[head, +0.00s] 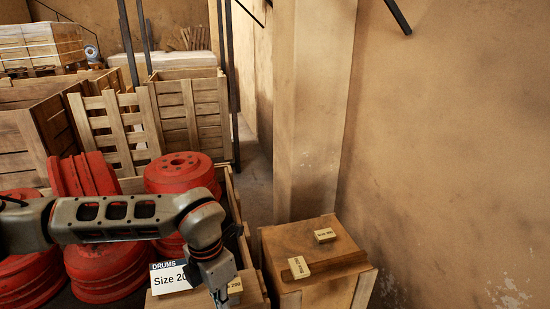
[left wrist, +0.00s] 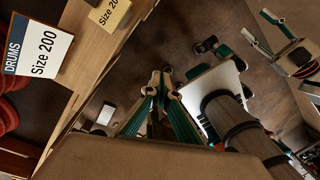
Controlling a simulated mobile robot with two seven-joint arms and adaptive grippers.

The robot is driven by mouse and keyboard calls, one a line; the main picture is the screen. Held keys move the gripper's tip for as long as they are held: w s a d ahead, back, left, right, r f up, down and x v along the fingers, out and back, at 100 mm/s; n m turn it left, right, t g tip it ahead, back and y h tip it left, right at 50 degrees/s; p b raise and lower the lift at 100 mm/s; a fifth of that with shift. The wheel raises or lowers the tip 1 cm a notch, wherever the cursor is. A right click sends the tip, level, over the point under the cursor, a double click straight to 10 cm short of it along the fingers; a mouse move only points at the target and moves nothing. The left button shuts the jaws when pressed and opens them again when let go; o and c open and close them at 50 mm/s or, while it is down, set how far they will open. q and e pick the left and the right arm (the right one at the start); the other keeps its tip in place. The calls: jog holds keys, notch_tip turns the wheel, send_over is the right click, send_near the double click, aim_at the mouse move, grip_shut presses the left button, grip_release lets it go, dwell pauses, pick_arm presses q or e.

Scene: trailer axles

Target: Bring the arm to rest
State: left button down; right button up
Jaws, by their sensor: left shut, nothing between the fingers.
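My left arm reaches in from the left in the head view, over the red drums, and bends down at its wrist. The left gripper (head: 222,297) points downward at the bottom edge, in front of a small tan block (head: 235,286) marked 200. In the left wrist view the teal fingers of the left gripper (left wrist: 161,84) are together and hold nothing. The same view shows a tan block labelled Size 20… (left wrist: 108,13), apart from the fingers.
A "DRUMS Size 200" card (head: 170,278) stands beside my wrist; red drums (head: 180,172) fill crates at left. Two tan blocks (head: 299,267) (head: 325,235) lie on a wooden box (head: 283,243). A pillar (head: 308,110) and wall stand behind. Slatted crates (head: 190,112) stand farther back.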

pick_arm(q)
jog(key=s+d+r+g+h, duration=0.1)
jog(key=s+d+g+h, duration=0.1)
jog(key=s+d+h, duration=0.5)
jog(key=s+d+g, duration=0.3)
jog(key=s+d, duration=0.2)
jog(key=d, duration=0.5)
jog(key=d+r+n+t+h, duration=0.2)
jog(key=d+r+n+h, duration=0.55)
jog(key=r+h, duration=0.5)
jog(key=w+a+r+n+t+h, duration=0.2)
jog(key=w+n+t, duration=0.4)
jog(key=n+t, duration=0.1)
jog(key=w+a+f+n+t+y, duration=0.8)
jog(key=a+f+n+t+y, duration=0.3)
jog(key=n, duration=0.5)
jog(key=s+a+f+n+g+y, duration=0.1)
jog(key=s+a+f+n+y, duration=0.3)
jog(key=a+f, duration=0.6)
jog(key=s+a+f+n+g+y, duration=0.2)
jog(key=s+a+f+n+y, duration=0.2)
jog(key=f, duration=1.2)
jog(key=s+a+n, duration=0.2)
jog(key=s+a, duration=0.2)
jog(key=a, duration=0.2)
jog(key=shift+s+f+g, duration=0.3)
jog(key=shift+s+f, duration=0.05)
jog(key=shift+s, duration=0.05)
